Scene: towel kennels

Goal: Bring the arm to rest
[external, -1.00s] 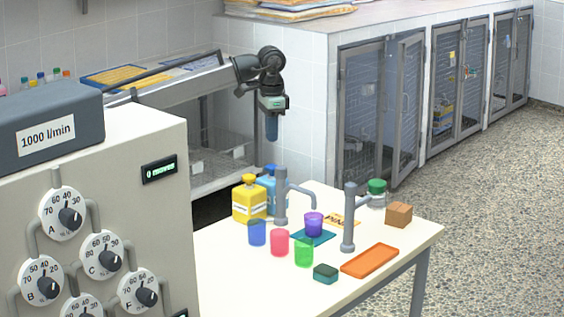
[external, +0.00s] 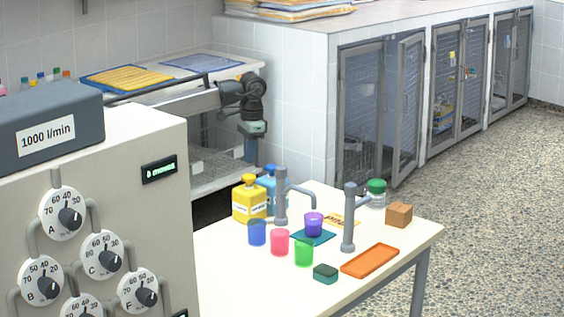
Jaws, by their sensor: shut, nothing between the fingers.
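My gripper (external: 250,151) hangs at the end of my arm, pointing down, in the upper middle of the external view. It is shut and empty. It is above and behind the back left part of the white table (external: 223,281), apart from everything on it. The yellow bottle (external: 249,202) and the blue bottle (external: 267,184) stand on the table below it. The fingertips are small and hard to make out.
Blue (external: 257,232), pink (external: 280,242) and green (external: 304,253) cups stand at the table's front. A purple cup (external: 313,224) is on a teal mat. Two grey taps (external: 349,218) rise from the table. An orange tray (external: 370,261), brown block (external: 398,215) and green-lidded jar (external: 376,194) are at right.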

